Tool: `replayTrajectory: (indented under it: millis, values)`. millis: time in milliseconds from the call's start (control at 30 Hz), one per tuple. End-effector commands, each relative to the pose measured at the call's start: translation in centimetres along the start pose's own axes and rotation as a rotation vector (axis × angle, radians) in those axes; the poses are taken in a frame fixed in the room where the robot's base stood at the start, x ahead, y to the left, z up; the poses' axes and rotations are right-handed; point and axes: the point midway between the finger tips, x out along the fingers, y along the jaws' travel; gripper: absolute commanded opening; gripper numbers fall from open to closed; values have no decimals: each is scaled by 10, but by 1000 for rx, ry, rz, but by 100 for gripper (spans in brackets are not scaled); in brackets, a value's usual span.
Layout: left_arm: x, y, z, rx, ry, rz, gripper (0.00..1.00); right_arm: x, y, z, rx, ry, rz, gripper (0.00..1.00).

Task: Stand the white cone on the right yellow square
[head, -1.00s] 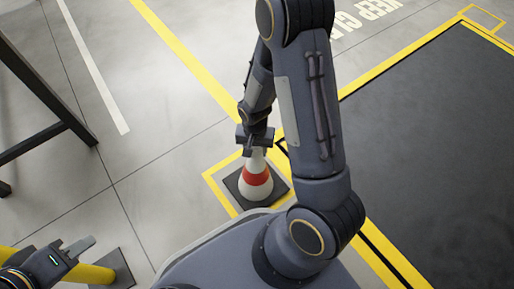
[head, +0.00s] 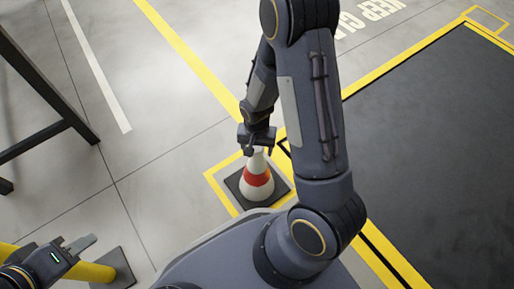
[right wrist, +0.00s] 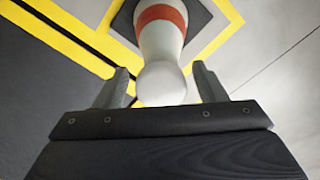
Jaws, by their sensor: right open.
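The white cone (head: 257,184) with a red band and black square base stands upright on the floor. Its base is inside the right yellow square (head: 213,186), whose outline is partly hidden by my body. My right gripper (head: 256,149) is over the cone's top. In the right wrist view the cone (right wrist: 162,45) shows its rounded tip between the two spread fingers of the right gripper (right wrist: 162,82), with gaps on both sides. My left gripper (head: 76,249) is at the lower left, away from the cone; its finger opening is unclear.
A dark metal frame (head: 50,140) is at the far left. A dark dock plate (head: 430,150) edged in yellow lies at right. The grey floor left of the cone is clear.

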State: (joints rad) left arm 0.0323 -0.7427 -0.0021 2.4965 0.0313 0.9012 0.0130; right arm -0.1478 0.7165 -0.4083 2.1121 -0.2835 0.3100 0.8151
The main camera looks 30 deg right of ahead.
Motion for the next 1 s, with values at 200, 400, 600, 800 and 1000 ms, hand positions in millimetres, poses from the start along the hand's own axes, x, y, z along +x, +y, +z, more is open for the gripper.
replayTrajectory:
  millis: [200,400,600,800,1000]
  values:
    - [-28,13,-14,0,0,0,34,-53,0,0,1,2,-2,64]
    - [-44,20,-22,0,0,0,34,-92,0,0,0,1,-2,64]
    - [-52,24,-26,0,0,0,34,-111,0,0,0,0,-1,64]
    - [-52,24,-26,0,0,0,34,-144,0,7,-21,-8,-82,64]
    - [-52,24,-26,0,0,0,34,-222,9,36,-138,16,-288,64]
